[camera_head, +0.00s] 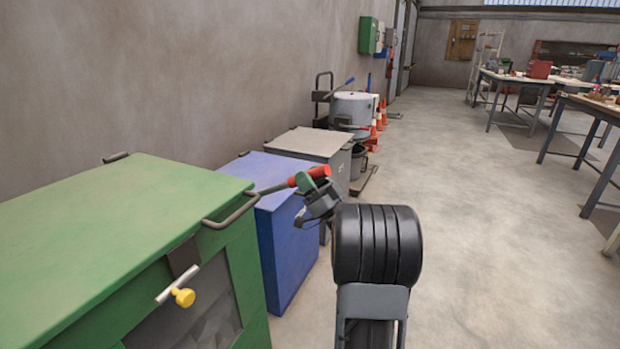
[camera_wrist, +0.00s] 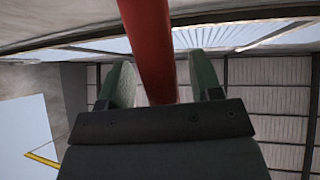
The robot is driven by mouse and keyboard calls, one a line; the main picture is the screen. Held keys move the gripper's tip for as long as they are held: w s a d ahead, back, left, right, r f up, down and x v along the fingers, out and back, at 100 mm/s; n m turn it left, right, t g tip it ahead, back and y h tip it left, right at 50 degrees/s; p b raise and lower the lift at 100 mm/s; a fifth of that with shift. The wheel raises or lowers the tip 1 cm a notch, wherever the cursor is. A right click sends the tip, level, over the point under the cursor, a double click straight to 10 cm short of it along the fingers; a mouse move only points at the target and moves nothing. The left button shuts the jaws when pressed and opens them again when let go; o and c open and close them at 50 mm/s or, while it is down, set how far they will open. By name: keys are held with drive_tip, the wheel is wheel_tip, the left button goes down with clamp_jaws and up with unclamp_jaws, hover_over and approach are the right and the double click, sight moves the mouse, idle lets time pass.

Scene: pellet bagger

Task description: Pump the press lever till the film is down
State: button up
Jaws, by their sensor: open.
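The press lever (camera_head: 308,179) is a grey rod with a red grip, reaching out to the right from the back right side of the green press cabinet (camera_head: 120,225). My gripper (camera_head: 318,180) is at the red grip, with its green fingers around it. In the wrist view the red grip (camera_wrist: 150,50) runs between the two green fingers of my gripper (camera_wrist: 160,82), with a gap visible at the right finger. The jaws are open. A clear window (camera_head: 205,310) in the cabinet front shows greyish film inside, partly cut off by the picture edge.
A yellow knob (camera_head: 183,297) on a latch sticks out from the cabinet front. A blue box (camera_head: 285,250) and a grey box (camera_head: 318,145) stand behind the cabinet along the wall. Workbenches (camera_head: 515,80) stand at the far right. The floor between is clear.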

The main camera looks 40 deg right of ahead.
clamp_jaws()
idle(0.4)
